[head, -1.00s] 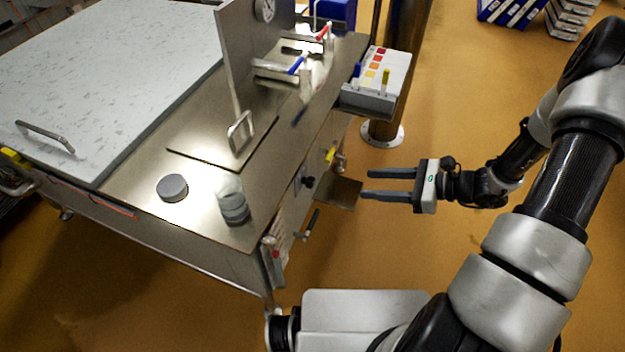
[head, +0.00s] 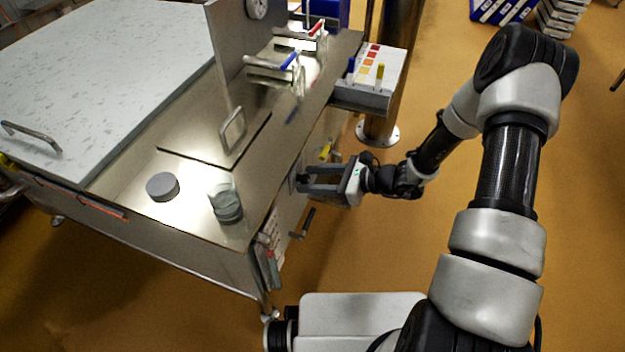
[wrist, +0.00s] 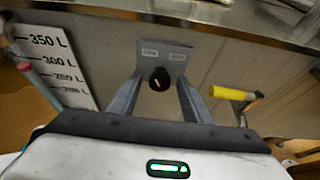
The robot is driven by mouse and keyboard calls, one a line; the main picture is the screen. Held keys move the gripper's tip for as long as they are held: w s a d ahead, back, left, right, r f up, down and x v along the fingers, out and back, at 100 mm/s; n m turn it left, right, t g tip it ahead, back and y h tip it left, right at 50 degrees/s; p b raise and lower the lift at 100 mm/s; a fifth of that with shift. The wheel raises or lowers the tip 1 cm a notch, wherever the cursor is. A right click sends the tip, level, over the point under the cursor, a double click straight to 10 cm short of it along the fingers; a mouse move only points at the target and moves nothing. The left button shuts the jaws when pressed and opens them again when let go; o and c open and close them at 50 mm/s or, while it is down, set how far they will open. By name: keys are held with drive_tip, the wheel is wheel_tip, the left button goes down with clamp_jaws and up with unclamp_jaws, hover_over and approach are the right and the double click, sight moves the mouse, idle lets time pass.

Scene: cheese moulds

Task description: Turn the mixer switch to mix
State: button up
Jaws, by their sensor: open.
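The mixer switch (wrist: 160,79) is a round black knob with a pale pointer mark. It sits on a grey plate (wrist: 165,54) with two small labels, too small to read, on the vat's side panel. The pointer looks near upright, tilted a little to the right. My gripper (wrist: 160,92) is open, with one finger on each side of the knob in the wrist view; I cannot tell whether either touches it.
A yellow-handled valve (wrist: 234,94) is right of the switch. A volume scale (wrist: 55,60) is at left. The steel vat top (head: 190,215) carries a grey lid (head: 162,187) and a glass jar (head: 226,203). A shelf with colour charts (head: 362,97) juts out above my gripper.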

drive_tip(key=c, duration=1)
drive_tip(key=shift+w+r+m+g+y+p, duration=0.15)
drive_tip(key=shift+m+g+y+p, duration=0.15)
drive_tip(key=shift+m+g+p, duration=0.35)
drive_tip(key=shift+w+f+m+g+p, duration=0.15)
drive_tip(key=shift+m+g+p, duration=0.3)
drive_tip(key=shift+m, duration=0.5)
drive_tip(key=m+y, duration=0.1)
drive_tip(key=m+g, duration=0.1)
drive_tip(key=m, duration=0.1)
drive_tip(key=shift+w+d+f+g+y+b, duration=0.1)
drive_tip(key=shift+f+g+y+b, duration=0.2)
drive_tip(key=shift+y+b, duration=0.1)
drive_tip(key=shift+m+g+y+b, duration=0.4)
drive_tip(key=shift+m+b, duration=0.1)
drive_tip(key=shift+m, duration=0.6)
